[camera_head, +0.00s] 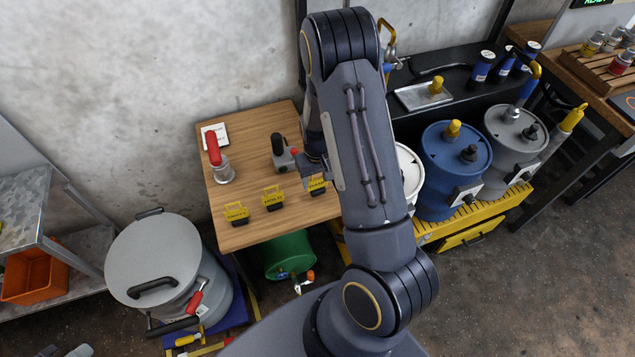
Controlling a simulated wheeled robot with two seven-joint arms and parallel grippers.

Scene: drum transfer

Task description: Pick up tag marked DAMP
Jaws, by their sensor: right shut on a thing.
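Three yellow tags with dark bases sit in a row near the front of the wooden table: a left tag (236,213), a middle tag (273,198) and a right tag (317,186). Their lettering is too small to read, so I cannot tell which says DAMP. My right gripper (314,178) reaches down at the right tag and is shut on it. The tag is at or very near the table top; I cannot tell whether it is lifted. My right arm hides the table's right side. My left gripper is not in view.
A green drum (290,252) lies below. A large grey drum (160,262) stands left; blue (452,170) and grey (512,138) drums stand right.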

